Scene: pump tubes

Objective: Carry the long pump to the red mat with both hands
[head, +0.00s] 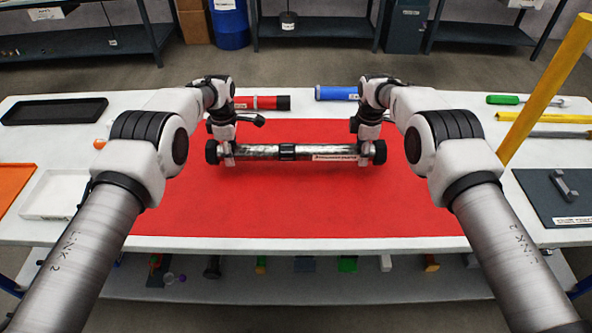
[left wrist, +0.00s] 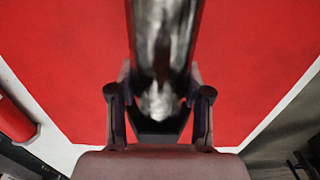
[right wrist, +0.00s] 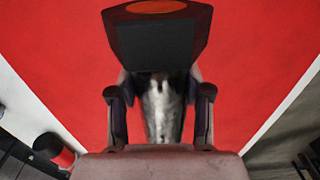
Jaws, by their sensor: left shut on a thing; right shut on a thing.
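The long pump (head: 265,152) is a silvery metal tube with black end caps and a dark band near its middle. It lies level, left to right, over the red mat (head: 290,205); I cannot tell whether it touches the mat. My left gripper (head: 229,154) is shut on the pump near its left end, and the tube runs between the fingers in the left wrist view (left wrist: 160,105). My right gripper (head: 363,154) is shut on the pump near its right end. The right wrist view shows a black end cap (right wrist: 155,40) with an orange disc beside the fingers.
Behind the mat lie a red tube (head: 262,103) and a blue tube (head: 336,93). A black tray (head: 55,111) and a white tray (head: 58,194) stand at the left. A yellow post (head: 545,88) rises at the right, near a dark plate (head: 560,205). The mat's front is clear.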

